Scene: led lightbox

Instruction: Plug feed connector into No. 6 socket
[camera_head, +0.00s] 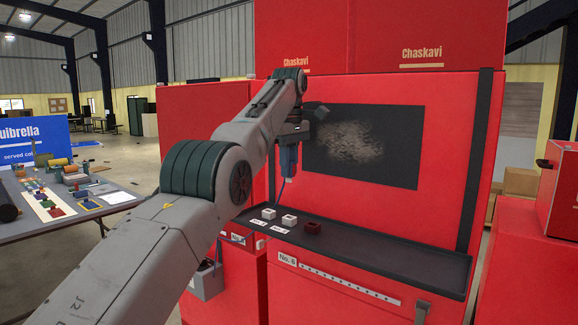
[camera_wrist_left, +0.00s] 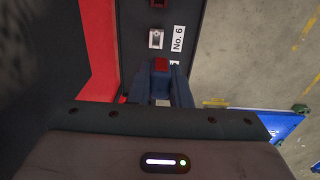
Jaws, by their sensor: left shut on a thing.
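My left gripper (camera_head: 288,172) hangs fingers-down above the dark shelf of the red lightbox, over its left part. In the left wrist view the gripper (camera_wrist_left: 160,82) is shut on a small red piece, seemingly the feed connector (camera_wrist_left: 160,64). The head view does not show the connector clearly. A white socket (camera_wrist_left: 155,39) sits beside a "No. 6" label (camera_wrist_left: 177,38), just beyond the fingertips in the wrist view. The head view shows two white sockets, one left (camera_head: 268,213) and one right (camera_head: 289,220). The connector appears apart from the sockets. My right gripper is not in view.
A dark red block (camera_head: 312,228) sits on the shelf (camera_head: 400,262) right of the white sockets. The shelf's right part is clear. A dark panel (camera_head: 365,147) is on the red wall behind. A cluttered table (camera_head: 110,217) stands at left.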

